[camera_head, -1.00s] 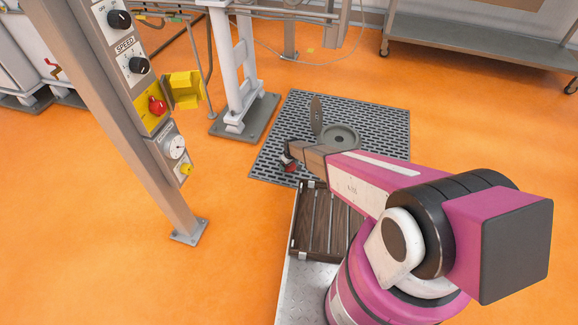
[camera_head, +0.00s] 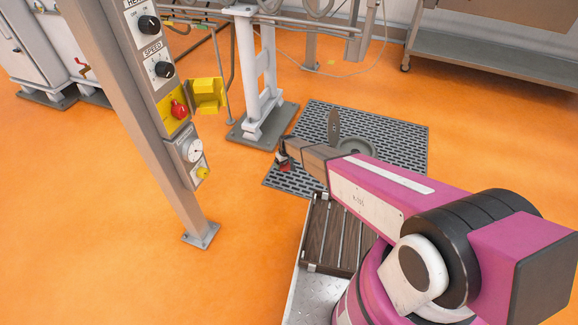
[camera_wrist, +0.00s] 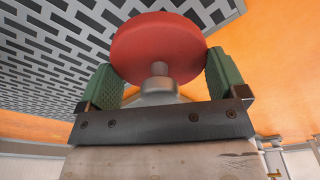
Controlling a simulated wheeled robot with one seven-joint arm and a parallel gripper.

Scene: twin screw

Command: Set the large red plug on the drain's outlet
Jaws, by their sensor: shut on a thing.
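The large red plug (camera_wrist: 160,45) is a round red disc that fills the top middle of the wrist view. My gripper (camera_wrist: 165,75) is shut on it, with green finger pads at both sides of the disc. In the head view the red plug (camera_head: 285,167) shows small below the end of my arm, above the left part of the grate. The drain's outlet (camera_head: 354,149) is a round grey opening in the slotted floor grate, partly hidden by my arm. A round grey lid (camera_head: 333,125) stands upright at its edge. The plug is apart from the outlet, to its left.
A white metal stand (camera_head: 262,100) is close behind and left of the grate (camera_head: 400,140). A post with control dials (camera_head: 150,120) and an open yellow cover (camera_head: 208,95) stands at the left. A steel shelf (camera_head: 490,65) is at the back right. Orange floor between is clear.

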